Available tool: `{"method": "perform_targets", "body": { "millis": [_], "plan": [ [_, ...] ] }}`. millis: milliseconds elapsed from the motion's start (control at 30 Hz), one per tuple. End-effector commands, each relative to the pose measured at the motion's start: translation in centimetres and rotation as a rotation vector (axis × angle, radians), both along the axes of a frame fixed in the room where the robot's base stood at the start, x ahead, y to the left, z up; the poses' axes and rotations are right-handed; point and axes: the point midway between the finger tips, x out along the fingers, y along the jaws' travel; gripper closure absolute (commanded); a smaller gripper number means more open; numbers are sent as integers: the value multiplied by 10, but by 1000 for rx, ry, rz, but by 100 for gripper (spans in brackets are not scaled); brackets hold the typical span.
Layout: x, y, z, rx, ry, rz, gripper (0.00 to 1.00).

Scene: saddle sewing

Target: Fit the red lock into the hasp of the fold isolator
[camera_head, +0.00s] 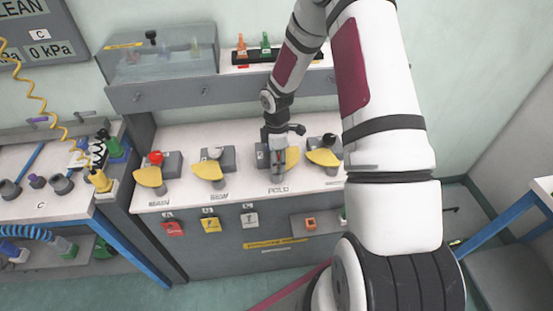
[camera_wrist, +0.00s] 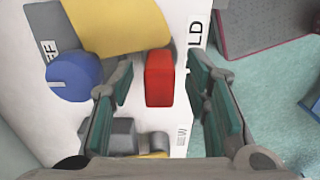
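The red lock (camera_wrist: 159,78) is upright between my gripper's fingers in the wrist view, at the edge of the yellow hasp plate (camera_wrist: 118,22). Gaps show between the lock and both finger pads. Whether its shackle is through the hasp is hidden. My gripper (camera_wrist: 162,95) is open around the lock. The fold isolator has a blue knob (camera_wrist: 75,76) beside an OFF label. In the head view my gripper (camera_head: 277,165) points down over the fold isolator, beside its yellow plate (camera_head: 291,158), and hides the lock and knob.
Similar isolators with yellow plates stand left (camera_head: 209,170) and right (camera_head: 324,157) of it. Tags in red (camera_head: 173,229), yellow (camera_head: 211,225) and white (camera_head: 250,220) hang on the bench front. A shelf (camera_head: 329,228) there carries a small orange-red item (camera_head: 310,224).

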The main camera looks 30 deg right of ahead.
Motion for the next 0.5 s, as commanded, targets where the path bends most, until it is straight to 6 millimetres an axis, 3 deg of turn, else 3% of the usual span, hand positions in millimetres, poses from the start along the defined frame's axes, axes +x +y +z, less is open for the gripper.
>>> {"method": "perform_targets", "body": {
  "millis": [267, 500],
  "plan": [
    [1, 0, 5, 0, -2, 0, 57],
    [1, -1, 43, -2, -5, -2, 57]
  ]
}}
